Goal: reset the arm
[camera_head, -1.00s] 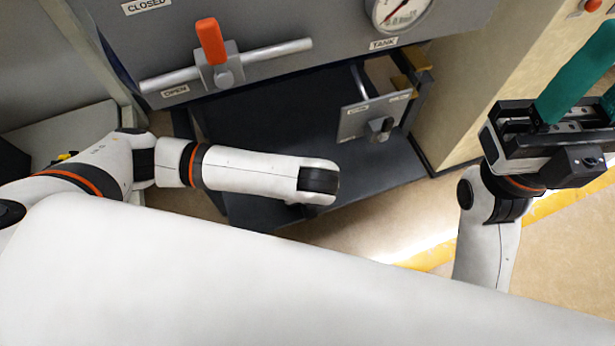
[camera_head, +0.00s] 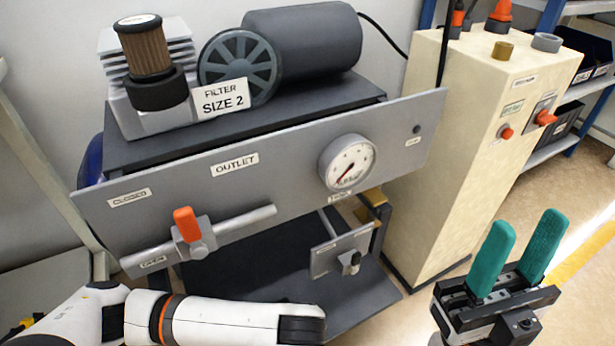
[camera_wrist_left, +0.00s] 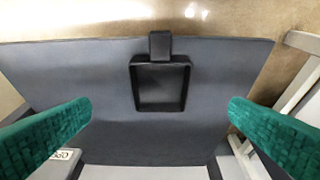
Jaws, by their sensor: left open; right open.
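My left arm (camera_head: 220,318) reaches in from the left in the head view, low in front of the machine; its gripper is hidden there. In the left wrist view my left gripper (camera_wrist_left: 160,104) shows two green fingers wide apart with nothing between them. They are above a dark grey shelf with a small black square tray (camera_wrist_left: 160,85) on it. My right gripper (camera_head: 528,224) is at the lower right of the head view, fingers pointing up, apart and empty. It is clear of the cream cabinet.
The machine's grey panel (camera_head: 250,170) carries an orange-handled valve (camera_head: 187,225) and a round gauge (camera_head: 347,163). A filter (camera_head: 144,45) and a motor (camera_head: 305,45) stand on top. The cream cabinet (camera_head: 440,150) is at right. Floor beside my right gripper is free.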

